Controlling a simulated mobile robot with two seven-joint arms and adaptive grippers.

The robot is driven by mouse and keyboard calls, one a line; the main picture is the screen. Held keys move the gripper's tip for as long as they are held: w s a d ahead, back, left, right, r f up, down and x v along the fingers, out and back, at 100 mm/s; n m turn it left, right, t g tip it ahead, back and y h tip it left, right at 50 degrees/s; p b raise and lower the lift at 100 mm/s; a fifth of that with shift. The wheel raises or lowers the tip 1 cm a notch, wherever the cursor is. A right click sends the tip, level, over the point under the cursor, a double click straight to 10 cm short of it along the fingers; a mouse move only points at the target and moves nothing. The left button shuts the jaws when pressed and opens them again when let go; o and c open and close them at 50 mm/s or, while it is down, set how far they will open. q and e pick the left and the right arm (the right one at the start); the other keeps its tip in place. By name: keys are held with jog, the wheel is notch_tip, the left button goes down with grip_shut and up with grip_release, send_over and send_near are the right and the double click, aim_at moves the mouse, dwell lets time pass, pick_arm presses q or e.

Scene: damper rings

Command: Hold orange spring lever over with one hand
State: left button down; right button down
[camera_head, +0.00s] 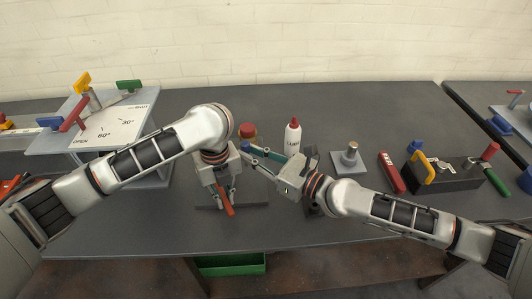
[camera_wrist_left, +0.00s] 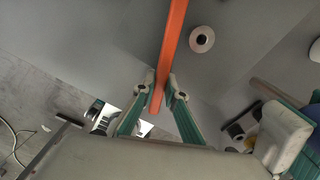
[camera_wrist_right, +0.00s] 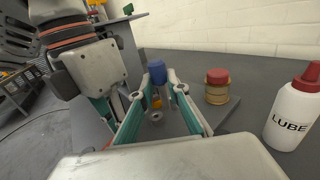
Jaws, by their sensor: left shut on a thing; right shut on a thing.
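The orange spring lever (camera_head: 228,209) shows below my left gripper (camera_head: 224,204) in the head view. In the left wrist view the orange lever (camera_wrist_left: 174,38) runs between the two fingertips of my left gripper (camera_wrist_left: 160,88), which is shut on it. My right gripper (camera_head: 243,152) reaches in from the right, above and right of the left one. In the right wrist view my right gripper (camera_wrist_right: 158,82) is shut on a blue cylindrical piece (camera_wrist_right: 157,72), with a small orange part and a pale ring below it. The lever's pivot is largely hidden in the head view.
A jar with a red lid (camera_wrist_right: 217,86) and a white LUBE bottle (camera_head: 293,138) stand close behind the grippers. A grey block with a post (camera_head: 347,160), a red bar (camera_head: 391,171) and a dark tool block (camera_head: 450,176) lie right. An angle-marked panel (camera_head: 115,122) stands left.

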jog(key=shift+w+a+f+n+g+y, duration=0.15)
jog(key=shift+a+n+g+y, duration=0.35)
jog(key=shift+a+g, duration=0.3)
jog(key=shift+w+a+f+n+g+y, duration=0.1)
jog(key=shift+a+f+n+g+y, duration=0.1)
jog(key=shift+a+n+g+y, duration=0.45)
jog(key=shift+w+a+f+n+g+y, duration=0.2)
jog(key=shift+a+n+g, duration=0.35)
jog(key=shift+a+g, duration=0.45)
jog(key=shift+s+a, duration=0.15)
jog(key=shift+t, duration=0.35)
jog(key=shift+f, duration=1.25)
jog(key=shift+f, duration=0.1)
jog(key=shift+f, duration=0.2)
jog(key=shift+f, duration=0.25)
jog(key=shift+f, duration=1.15)
jog(key=shift+f, duration=0.35)
